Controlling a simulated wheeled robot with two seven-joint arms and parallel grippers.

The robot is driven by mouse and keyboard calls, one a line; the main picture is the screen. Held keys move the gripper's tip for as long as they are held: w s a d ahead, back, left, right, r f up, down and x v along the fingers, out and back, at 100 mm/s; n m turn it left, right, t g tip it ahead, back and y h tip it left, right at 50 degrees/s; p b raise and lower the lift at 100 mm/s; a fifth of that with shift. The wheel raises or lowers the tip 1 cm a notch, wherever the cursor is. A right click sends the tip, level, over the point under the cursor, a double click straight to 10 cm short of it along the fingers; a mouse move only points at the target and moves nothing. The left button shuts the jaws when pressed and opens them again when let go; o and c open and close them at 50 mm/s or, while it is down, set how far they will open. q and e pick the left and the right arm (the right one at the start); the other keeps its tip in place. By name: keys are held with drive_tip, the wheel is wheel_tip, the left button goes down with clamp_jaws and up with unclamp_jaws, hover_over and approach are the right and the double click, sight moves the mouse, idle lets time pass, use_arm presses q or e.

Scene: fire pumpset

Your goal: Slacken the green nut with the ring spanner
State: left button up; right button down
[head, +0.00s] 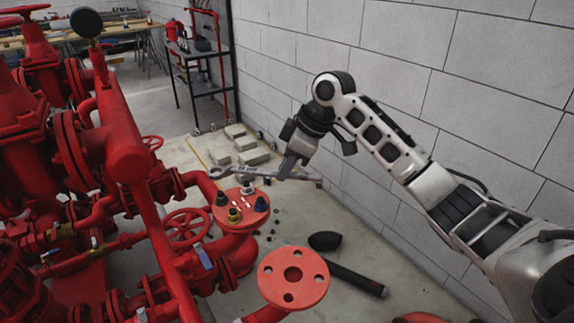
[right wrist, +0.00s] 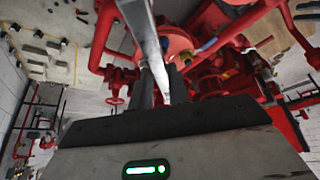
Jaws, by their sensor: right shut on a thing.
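My right gripper (head: 287,168) is shut on the grey ring spanner (head: 240,171) and holds it roughly level. The ring end points left, above the far side of a red flange (head: 239,221), and looks apart from the studs. The spanner also runs up from the jaws in the right wrist view (right wrist: 146,30). The flange carries a dark nut (head: 221,199), a pale one (head: 247,188), a dark bluish one (head: 261,204) and a yellowish one (head: 234,215). I cannot make out which is green. My left gripper is out of view.
Red pipes and valves (head: 125,155) fill the left side. A second red flange (head: 293,277) stands nearer. A black pipe (head: 357,279) and a black elbow (head: 325,241) lie on the floor. Grey blocks (head: 240,142) lie by the block wall (head: 400,60).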

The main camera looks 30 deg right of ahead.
drive_tip(key=shift+r, duration=0.15)
drive_tip(key=shift+f+b, duration=0.45)
drive_tip(key=shift+f, duration=1.95)
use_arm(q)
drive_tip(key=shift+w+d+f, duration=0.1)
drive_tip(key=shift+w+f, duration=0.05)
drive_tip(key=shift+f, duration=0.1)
use_arm(e)
drive_tip(key=shift+f, duration=0.15)
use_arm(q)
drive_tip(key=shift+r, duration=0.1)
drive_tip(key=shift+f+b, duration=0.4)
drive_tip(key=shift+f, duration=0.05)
use_arm(e)
drive_tip(key=shift+f, duration=0.55)
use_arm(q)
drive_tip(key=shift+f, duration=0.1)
use_arm(e)
drive_tip(key=shift+f, duration=0.8)
